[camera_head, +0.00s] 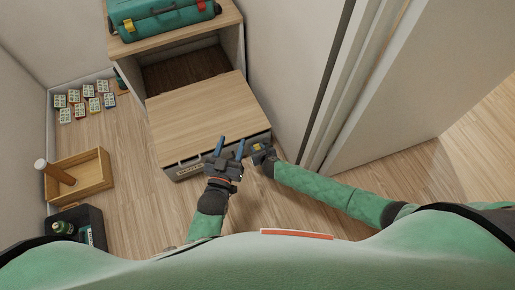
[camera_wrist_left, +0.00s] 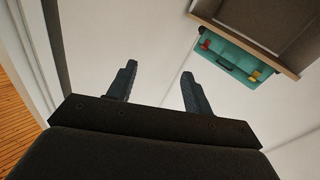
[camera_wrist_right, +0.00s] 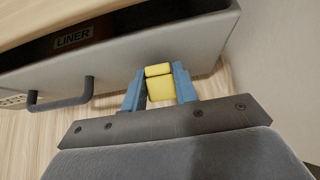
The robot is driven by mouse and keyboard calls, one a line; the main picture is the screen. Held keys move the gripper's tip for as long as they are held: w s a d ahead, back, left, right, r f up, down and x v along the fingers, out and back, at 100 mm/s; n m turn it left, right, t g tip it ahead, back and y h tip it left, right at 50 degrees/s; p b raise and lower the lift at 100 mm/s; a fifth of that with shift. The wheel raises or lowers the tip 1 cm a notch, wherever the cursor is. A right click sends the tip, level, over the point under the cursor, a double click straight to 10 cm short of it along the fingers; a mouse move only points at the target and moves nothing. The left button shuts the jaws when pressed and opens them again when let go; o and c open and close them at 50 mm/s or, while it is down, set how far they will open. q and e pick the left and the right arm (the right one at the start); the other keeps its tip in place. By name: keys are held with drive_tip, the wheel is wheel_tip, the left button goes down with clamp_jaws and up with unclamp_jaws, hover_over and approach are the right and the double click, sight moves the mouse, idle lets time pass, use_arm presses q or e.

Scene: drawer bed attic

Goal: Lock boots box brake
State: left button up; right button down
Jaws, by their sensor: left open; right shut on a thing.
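The grey box (camera_head: 190,167) with a light wood top (camera_head: 205,110) stands out in front of the wooden cabinet; its front bears a label too small to read in the head view. In the right wrist view the grey box front (camera_wrist_right: 130,72) shows a dark handle (camera_wrist_right: 60,97) and a yellow brake piece (camera_wrist_right: 160,86) near its right end. My right gripper (camera_wrist_right: 158,84) is shut on this yellow piece, its blue fingers on either side. My left gripper (camera_head: 230,146) is open and empty in front of the box; its fingers also show in the left wrist view (camera_wrist_left: 157,85).
A green case (camera_head: 165,18) lies on the cabinet top (camera_head: 228,20). A wooden tray (camera_head: 93,180), a dark bin (camera_head: 97,220) and several small packets (camera_head: 83,103) are on the floor at left. A wall and door frame (camera_head: 330,90) stand close at right.

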drive_tip(key=c, duration=1.1)
unclamp_jaws()
drive_tip(key=shift+s+r, duration=0.15)
drive_tip(key=shift+s+d+r, duration=0.1)
drive_tip(key=shift+s, duration=0.05)
use_arm(q)
drive_tip(key=s+f+g+p, duration=0.1)
drive_tip(key=s+f+g, duration=0.2)
drive_tip(key=f, duration=0.7)
drive_tip(key=s+f+g+y+p, duration=0.1)
drive_tip(key=s+f+g, duration=0.3)
drive_tip(key=f, duration=0.6)
drive_tip(key=shift+s+a+f, duration=0.15)
drive_tip(key=shift+s+a, duration=0.2)
drive_tip(key=shift+s, duration=0.5)
use_arm(e)
drive_tip(key=v, duration=0.7)
